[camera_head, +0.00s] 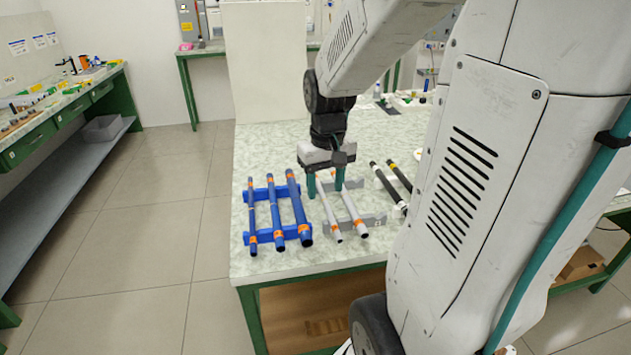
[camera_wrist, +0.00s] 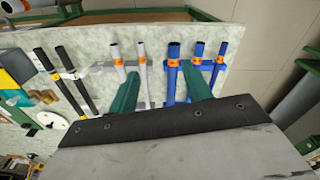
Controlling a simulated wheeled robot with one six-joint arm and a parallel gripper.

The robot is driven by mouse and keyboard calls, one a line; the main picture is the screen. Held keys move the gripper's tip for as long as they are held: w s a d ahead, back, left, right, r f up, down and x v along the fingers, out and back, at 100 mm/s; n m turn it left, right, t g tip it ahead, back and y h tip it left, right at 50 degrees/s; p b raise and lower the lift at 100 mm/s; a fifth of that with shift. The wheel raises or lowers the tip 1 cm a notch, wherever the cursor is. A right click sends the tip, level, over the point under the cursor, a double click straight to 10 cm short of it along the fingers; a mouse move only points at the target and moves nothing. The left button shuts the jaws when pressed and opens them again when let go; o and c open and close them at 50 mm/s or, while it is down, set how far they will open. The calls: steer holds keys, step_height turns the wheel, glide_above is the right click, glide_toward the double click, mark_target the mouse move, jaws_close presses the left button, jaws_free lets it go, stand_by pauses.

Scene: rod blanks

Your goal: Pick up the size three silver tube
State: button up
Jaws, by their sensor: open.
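Two silver tubes with orange bands lie side by side on a grey rack (camera_head: 372,220). The thicker silver tube (camera_head: 353,217) is to the right of the thinner silver tube (camera_head: 332,219). In the wrist view the thicker one (camera_wrist: 117,66) is left of the thinner one (camera_wrist: 142,58). I cannot read the size marks on the bands. My gripper (camera_head: 325,193) is open and empty, with teal fingers pointing down over the far part of the silver tubes.
Several blue tubes lie on a blue rack (camera_head: 283,236) to the left. Black rods (camera_head: 388,185) lie to the right, partly behind my arm. The rack right of the thicker silver tube looks bare. A tall pale panel (camera_head: 265,62) stands at the table's back.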

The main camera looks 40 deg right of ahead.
mark_target(360, 222)
steer(key=d+f, duration=0.3)
steer(key=d, duration=0.1)
steer(key=d+f+m, duration=0.1)
steer(key=d+f, duration=0.3)
steer(key=d, duration=0.1)
steer(key=d+f+m, duration=0.1)
steer(key=d+f, duration=0.3)
steer(key=shift+s+d+g, duration=0.2)
steer(key=shift+d+g, duration=0.1)
steer(key=shift+d, duration=0.05)
steer(key=shift+m, duration=0.3)
steer(key=f, duration=0.7)
steer(key=shift+w+d+f, duration=0.1)
steer(key=shift+d+f, duration=0.1)
steer(key=shift+d, duration=0.1)
steer(key=shift+f, duration=0.55)
steer(key=c, duration=0.9)
